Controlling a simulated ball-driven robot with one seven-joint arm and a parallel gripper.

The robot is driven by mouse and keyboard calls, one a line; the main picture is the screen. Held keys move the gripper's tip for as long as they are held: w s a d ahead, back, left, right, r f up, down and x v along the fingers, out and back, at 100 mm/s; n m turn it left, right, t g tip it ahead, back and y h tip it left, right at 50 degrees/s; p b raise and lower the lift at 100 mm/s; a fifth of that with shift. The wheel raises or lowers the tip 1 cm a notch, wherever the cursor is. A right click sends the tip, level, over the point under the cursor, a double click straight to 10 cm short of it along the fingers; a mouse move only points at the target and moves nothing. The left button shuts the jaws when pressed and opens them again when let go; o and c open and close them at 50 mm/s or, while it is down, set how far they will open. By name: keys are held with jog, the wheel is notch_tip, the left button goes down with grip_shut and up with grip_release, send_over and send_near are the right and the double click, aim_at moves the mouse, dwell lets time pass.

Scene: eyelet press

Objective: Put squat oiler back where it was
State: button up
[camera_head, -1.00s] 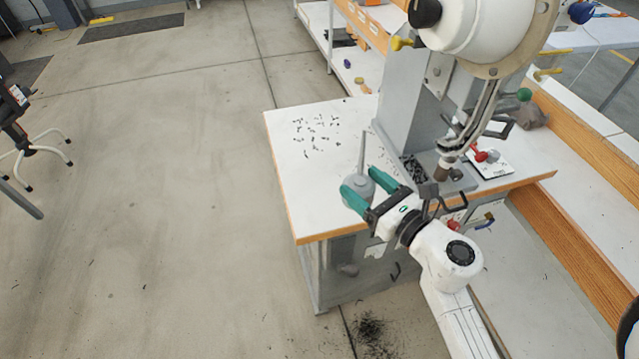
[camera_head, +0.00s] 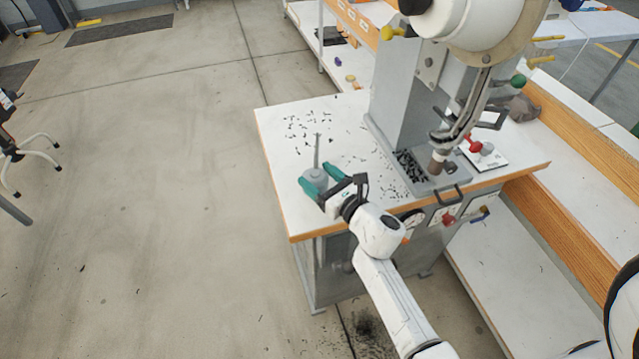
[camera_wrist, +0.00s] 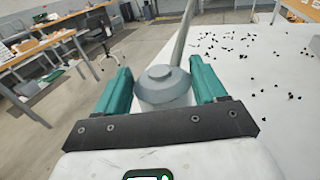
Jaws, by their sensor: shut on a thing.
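The squat oiler (camera_head: 315,175) is a grey, low round can with a long thin spout pointing up. It is over the left part of the white press table (camera_head: 276,128). My gripper (camera_head: 322,178) has its green fingers on either side of the can. In the wrist view the oiler (camera_wrist: 165,88) sits between the two green fingers of my gripper (camera_wrist: 165,85), its spout leaning up and right. The oiler's underside is hidden, so I cannot tell whether it touches the tabletop.
The grey eyelet press (camera_head: 400,90) stands on the table to the right. Small black eyelets (camera_head: 312,122) are scattered on the tabletop behind the oiler, and more lie by the press. A red-knobbed part (camera_head: 474,146) is at the right. The table's left front is bare.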

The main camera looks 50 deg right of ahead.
jog(key=shift+f, duration=0.65)
jog(key=shift+f, duration=0.15)
jog(key=o, duration=1.5)
jog(key=shift+s+r, duration=0.15)
jog(key=shift+r, duration=0.05)
jog(key=b+v, duration=0.2)
jog(key=v, duration=0.9)
jog(key=shift+s+a+b, duration=0.1)
jog(key=shift+s+b, duration=0.3)
